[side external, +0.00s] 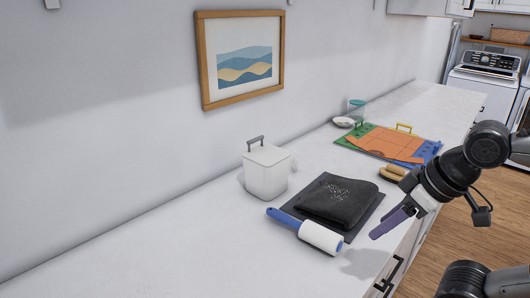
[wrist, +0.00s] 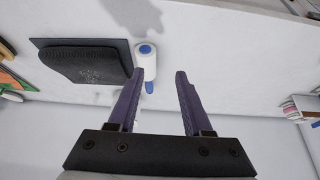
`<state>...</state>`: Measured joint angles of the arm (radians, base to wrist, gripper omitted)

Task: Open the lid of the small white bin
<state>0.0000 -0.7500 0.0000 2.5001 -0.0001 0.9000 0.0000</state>
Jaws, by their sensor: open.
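The small white bin (side external: 266,175) stands upright on the counter near the wall, left of centre in the side view. Its lid (side external: 265,155) lies closed on top, with a grey handle (side external: 255,142) sticking up from it. I cannot make out the bin in the wrist view. My gripper (side external: 376,235) is at the right of the side view, above the counter's front edge, well apart from the bin. In the wrist view my gripper (wrist: 160,73) has its two purple fingers spread, with nothing held between them.
A lint roller (side external: 321,237) and a folded dark cloth (side external: 338,201) on a dark mat lie between my gripper and the bin. A brush (side external: 393,173) and coloured boards (side external: 388,145) lie farther back. The counter's left part is clear.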

